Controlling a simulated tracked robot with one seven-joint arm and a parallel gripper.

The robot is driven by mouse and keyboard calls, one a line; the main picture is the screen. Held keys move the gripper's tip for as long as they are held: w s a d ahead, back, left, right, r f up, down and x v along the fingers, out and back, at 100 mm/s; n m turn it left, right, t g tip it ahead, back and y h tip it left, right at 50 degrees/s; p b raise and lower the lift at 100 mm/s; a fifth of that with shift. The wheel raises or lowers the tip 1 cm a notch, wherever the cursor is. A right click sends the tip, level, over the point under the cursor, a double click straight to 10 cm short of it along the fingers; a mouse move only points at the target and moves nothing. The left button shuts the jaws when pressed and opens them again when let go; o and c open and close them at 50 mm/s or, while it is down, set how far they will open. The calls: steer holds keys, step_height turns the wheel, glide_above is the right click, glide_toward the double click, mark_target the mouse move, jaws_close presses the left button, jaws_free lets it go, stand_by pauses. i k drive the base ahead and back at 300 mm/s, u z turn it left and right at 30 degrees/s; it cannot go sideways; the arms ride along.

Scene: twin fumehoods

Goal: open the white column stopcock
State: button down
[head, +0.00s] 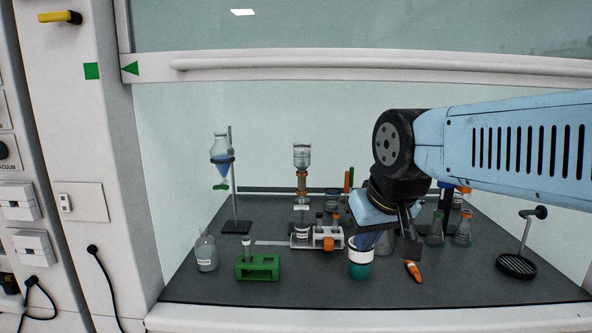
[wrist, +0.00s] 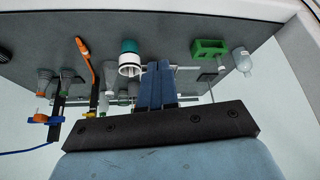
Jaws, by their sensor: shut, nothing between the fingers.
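The column (head: 302,180) stands at the back middle of the fumehood in the head view, a clear bulb above an amber tube. A small white piece (head: 301,207) at its lower end looks like the stopcock; its handle angle is too small to tell. My gripper (head: 364,243) is to the right of the column and nearer the front, pointing down behind or above a white and teal container. In the wrist view my gripper's blue fingers (wrist: 158,84) are together and empty. I cannot make out the stopcock in the wrist view.
The white and teal container (head: 360,262) is close to my fingers. A green rack (head: 258,267), a wash bottle (head: 206,251) and a separating funnel (head: 222,158) stand left. A white holder (head: 328,238) stands before the column. Flasks (head: 462,230) and a round-based stand (head: 516,265) are right.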

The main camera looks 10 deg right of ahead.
mark_target(301, 206)
steer(key=z, duration=1.4)
steer(key=k, duration=1.6)
steer(key=u, duration=1)
steer(key=i, duration=1)
steer(key=z, duration=0.15)
